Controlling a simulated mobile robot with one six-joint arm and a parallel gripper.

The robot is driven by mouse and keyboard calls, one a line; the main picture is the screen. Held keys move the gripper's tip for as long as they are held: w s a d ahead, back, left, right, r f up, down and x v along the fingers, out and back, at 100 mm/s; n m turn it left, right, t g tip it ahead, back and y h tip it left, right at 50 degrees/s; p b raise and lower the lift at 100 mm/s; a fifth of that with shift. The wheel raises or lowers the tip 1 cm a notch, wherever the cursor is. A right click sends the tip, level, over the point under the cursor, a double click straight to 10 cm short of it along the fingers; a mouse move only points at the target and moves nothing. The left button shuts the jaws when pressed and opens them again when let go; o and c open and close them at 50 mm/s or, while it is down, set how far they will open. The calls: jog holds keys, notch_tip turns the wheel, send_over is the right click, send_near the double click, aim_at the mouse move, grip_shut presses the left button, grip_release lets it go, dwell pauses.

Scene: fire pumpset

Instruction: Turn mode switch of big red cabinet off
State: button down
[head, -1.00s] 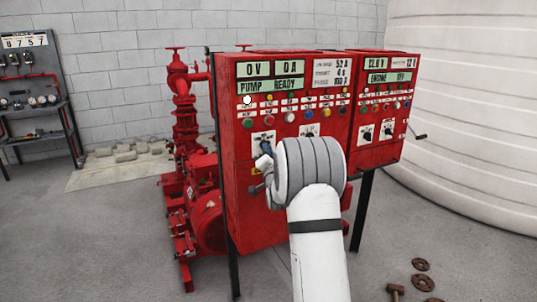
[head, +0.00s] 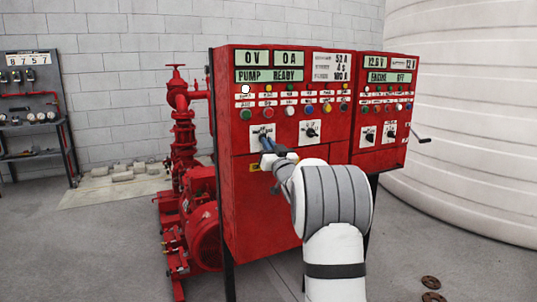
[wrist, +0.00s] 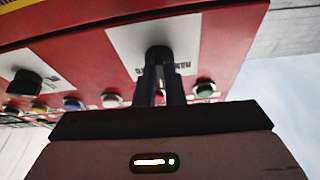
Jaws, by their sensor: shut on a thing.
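The big red cabinet (head: 270,190) stands in the middle of the head view, its display reading "PUMP READY". Its left switch, a dark knob on a white plate (head: 255,133), is at my gripper (head: 267,146). In the wrist view the black knob (wrist: 158,54) sits between the two dark fingers of my gripper (wrist: 161,82), which are shut on it. The fingers hide part of the knob, so its pointing direction is unclear. A second black switch (head: 311,130) sits to its right on the cabinet; it also shows in the wrist view (wrist: 25,83).
A smaller red cabinet (head: 383,110) with two black switches adjoins on the right. Coloured buttons and lamps line the panel above the switches. Red pump pipework (head: 184,150) stands to the left, a large white tank (head: 465,120) to the right. Rusty round parts (head: 431,282) lie on the floor.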

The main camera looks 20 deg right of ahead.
jog(key=shift+n+y+b, duration=0.3)
jog(key=shift+n+y, duration=0.1)
jog(key=shift+n, duration=0.3)
jog(key=c, duration=1.5)
grip_release()
jog(key=shift+s, duration=0.1)
jog(key=v, duration=0.7)
jog(key=shift+s+d+f, duration=0.1)
jog(key=shift+s+f, duration=0.05)
jog(key=shift+s, duration=0.15)
